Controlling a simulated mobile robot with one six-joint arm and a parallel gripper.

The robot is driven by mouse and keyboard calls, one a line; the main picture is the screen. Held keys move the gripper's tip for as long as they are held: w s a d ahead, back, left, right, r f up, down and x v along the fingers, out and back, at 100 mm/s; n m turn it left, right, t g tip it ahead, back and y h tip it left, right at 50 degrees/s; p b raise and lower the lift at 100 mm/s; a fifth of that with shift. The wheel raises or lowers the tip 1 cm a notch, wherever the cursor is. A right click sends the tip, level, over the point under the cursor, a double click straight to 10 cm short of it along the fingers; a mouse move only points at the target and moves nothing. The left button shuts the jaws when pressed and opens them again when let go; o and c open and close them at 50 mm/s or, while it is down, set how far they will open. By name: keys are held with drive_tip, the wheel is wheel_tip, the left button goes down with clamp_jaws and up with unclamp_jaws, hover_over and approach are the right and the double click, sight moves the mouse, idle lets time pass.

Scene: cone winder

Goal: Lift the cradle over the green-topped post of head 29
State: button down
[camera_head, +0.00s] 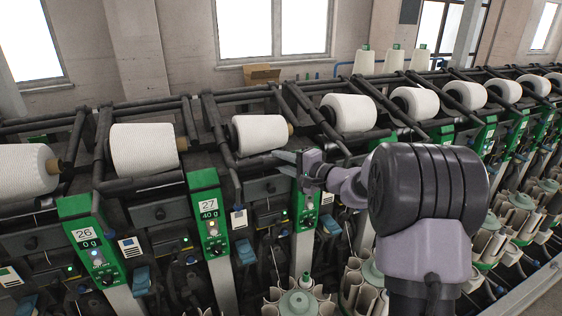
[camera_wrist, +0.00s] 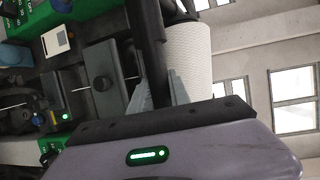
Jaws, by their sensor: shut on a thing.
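My gripper (camera_head: 288,163) is at the middle of the head view, by the front of the winder row. In the wrist view its two fingers (camera_wrist: 158,90) stand on either side of a dark bar of the cradle (camera_wrist: 150,38) and are shut on it. A white yarn package (camera_wrist: 188,55) is just beyond the fingers. In the head view a green-topped post (camera_head: 306,212) stands just below my gripper; its number is hidden, so I cannot tell whether it is head 29. My arm covers part of the row to the right.
Posts marked 26 (camera_head: 84,236) and 27 (camera_head: 209,208) stand to the left. White packages (camera_head: 145,148) line the row on dark cradles. White cones (camera_head: 364,62) stand behind. Round creels (camera_head: 300,302) are below. The wall behind has windows (camera_head: 272,28).

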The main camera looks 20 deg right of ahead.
wheel_tip(320, 180, up, 11)
drive_tip(key=s+g+p, duration=0.1)
drive_tip(key=p, duration=0.3)
drive_tip(key=shift+s+f, duration=0.2)
drive_tip(key=shift+s, duration=0.2)
drive_tip(key=shift+d, duration=0.1)
drive_tip(key=c, duration=1.2)
unclamp_jaws()
drive_tip(key=shift+c, duration=0.2)
drive_tip(key=v, duration=1.7)
drive_tip(key=shift+s+b, duration=0.2)
drive_tip(key=shift+b, duration=0.25)
drive_tip(key=shift+r, duration=0.1)
